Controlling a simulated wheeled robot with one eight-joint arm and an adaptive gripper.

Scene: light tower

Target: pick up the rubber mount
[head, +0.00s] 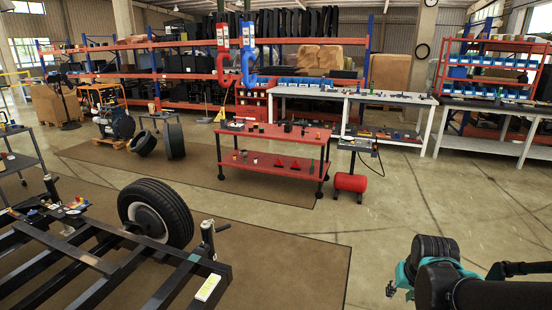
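I cannot single out the rubber mount for certain at this distance. Several small dark and coloured parts lie on the red two-level cart (262,134) in the middle of the room, among them a small black block (287,127) on its top. More small parts lie on the black trailer frame (90,262) at lower left. My arm, black with teal parts, shows at the lower right, well apart from the cart and frame. My gripper's fingers cannot be made out clearly there, so whether they are open or shut does not show.
A wheel (155,213) stands at the trailer frame. A red tank (350,182) sits under a small stand right of the cart. Long workbenches (395,99) and loaded shelves line the back. Concrete floor (400,205) is clear between cart and arm.

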